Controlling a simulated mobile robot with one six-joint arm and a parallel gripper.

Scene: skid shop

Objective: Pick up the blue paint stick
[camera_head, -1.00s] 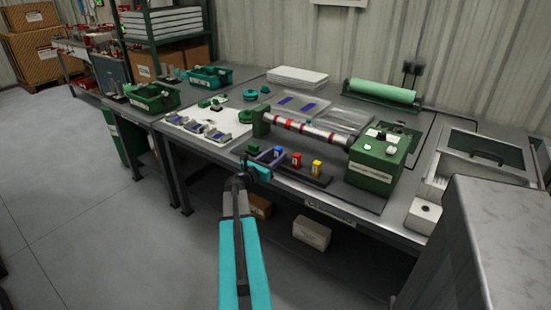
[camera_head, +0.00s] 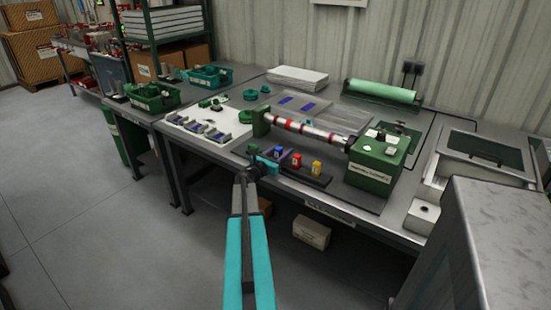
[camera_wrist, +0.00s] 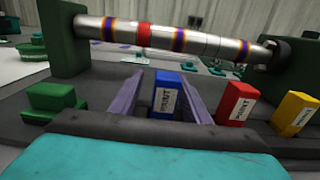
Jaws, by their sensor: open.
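The blue paint stick (camera_wrist: 167,92) stands upright on the dark rack in the wrist view, with a white label on its front. It also shows small in the head view (camera_head: 278,152), beside my gripper. My gripper (camera_wrist: 160,90) is open, with one purple-grey finger on each side of the blue stick. The stick appears between the fingers, and I see no clear contact with either. In the head view my gripper (camera_head: 270,158) is at the front edge of the bench. The lower part of the blue stick is partly hidden by my gripper body.
A red stick (camera_wrist: 236,103) and a yellow stick (camera_wrist: 293,114) stand to the right. A green block (camera_wrist: 54,98) is at the left. A metal roller with coloured bands (camera_wrist: 165,37) spans behind the sticks. A green machine box (camera_head: 376,165) stands right on the bench.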

